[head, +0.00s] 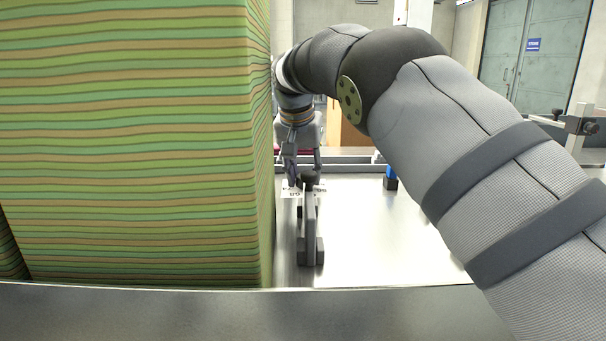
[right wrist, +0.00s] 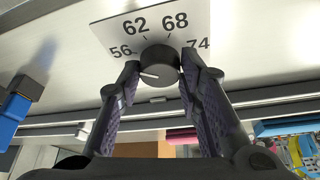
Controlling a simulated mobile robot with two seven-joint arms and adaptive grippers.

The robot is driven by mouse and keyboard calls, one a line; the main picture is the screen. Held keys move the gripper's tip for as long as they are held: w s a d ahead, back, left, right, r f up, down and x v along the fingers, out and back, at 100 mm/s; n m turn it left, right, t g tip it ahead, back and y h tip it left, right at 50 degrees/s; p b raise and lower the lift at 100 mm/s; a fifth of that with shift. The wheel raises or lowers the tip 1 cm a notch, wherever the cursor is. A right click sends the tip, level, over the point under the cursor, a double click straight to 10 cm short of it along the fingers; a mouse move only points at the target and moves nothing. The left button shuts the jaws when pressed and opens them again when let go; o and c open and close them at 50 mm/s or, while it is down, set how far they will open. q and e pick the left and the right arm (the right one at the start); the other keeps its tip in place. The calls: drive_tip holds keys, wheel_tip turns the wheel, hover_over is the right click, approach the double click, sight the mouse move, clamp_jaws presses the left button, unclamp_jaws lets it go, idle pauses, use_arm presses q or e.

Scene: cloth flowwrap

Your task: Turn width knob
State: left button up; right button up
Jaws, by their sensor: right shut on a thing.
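The width knob (right wrist: 160,66) is a dark round knob on a white dial plate (right wrist: 106,30) marked 56, 62, 68 and 74. Its white pointer line shows on the knob's left side, lower in the right wrist view than the 56. My right gripper (right wrist: 161,74) is shut on the knob, with one finger at its left side and one at its right. In the head view my right gripper (head: 304,170) points down over the metal surface, and the plate (head: 290,190) is partly hidden. My left gripper is out of view.
A tall stack of green and tan striped cloth (head: 130,140) fills the left of the head view, close beside my right gripper. A grey bracket (head: 309,235) stands in front of the plate. The metal surface (head: 370,230) between is clear.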

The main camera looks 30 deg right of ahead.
idle(0.3)
drive_tip(key=o, duration=1.2)
drive_tip(key=shift+c, duration=0.2)
